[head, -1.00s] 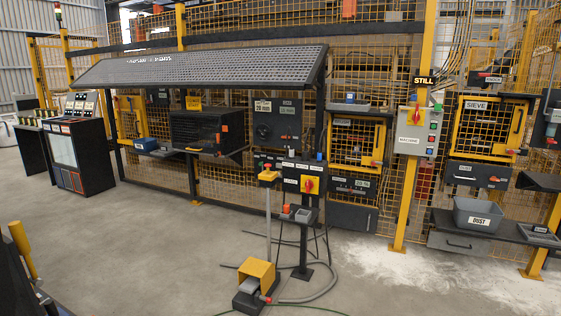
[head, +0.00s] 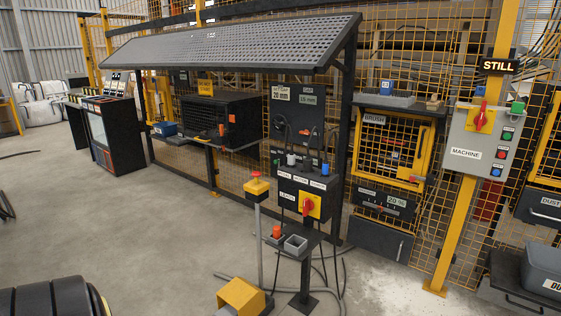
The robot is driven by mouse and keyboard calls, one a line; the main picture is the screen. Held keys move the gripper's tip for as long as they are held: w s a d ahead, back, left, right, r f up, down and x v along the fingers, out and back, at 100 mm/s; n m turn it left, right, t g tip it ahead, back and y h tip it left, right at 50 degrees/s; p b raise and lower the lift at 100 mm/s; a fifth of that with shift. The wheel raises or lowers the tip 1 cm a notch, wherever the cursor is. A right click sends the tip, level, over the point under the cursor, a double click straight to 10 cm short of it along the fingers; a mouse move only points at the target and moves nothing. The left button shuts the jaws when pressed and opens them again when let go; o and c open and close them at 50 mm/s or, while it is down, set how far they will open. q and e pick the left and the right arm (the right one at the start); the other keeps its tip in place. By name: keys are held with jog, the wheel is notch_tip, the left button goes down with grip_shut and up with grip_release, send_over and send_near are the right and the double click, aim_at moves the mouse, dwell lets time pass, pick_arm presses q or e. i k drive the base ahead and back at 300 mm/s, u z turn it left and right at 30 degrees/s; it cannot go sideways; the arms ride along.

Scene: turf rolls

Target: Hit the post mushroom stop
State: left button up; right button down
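The post mushroom stop (head: 257,176) is a red button on a yellow box at the top of a thin grey post (head: 259,235). Neither of my grippers shows in the head view.
A yellow foot-pedal housing (head: 241,296) and cables lie on the floor below the post. A grey MACHINE panel (head: 482,140) hangs on a yellow upright at right, under a lit STILL sign (head: 498,66). The concrete floor (head: 130,235) at left is open.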

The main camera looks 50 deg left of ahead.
aim_at(256, 174)
jog(key=u, duration=0.65)
jog(key=i, duration=1.45)
jog(key=u, duration=1.6)
jog(key=i, duration=0.5)
jog(key=u, duration=0.4)
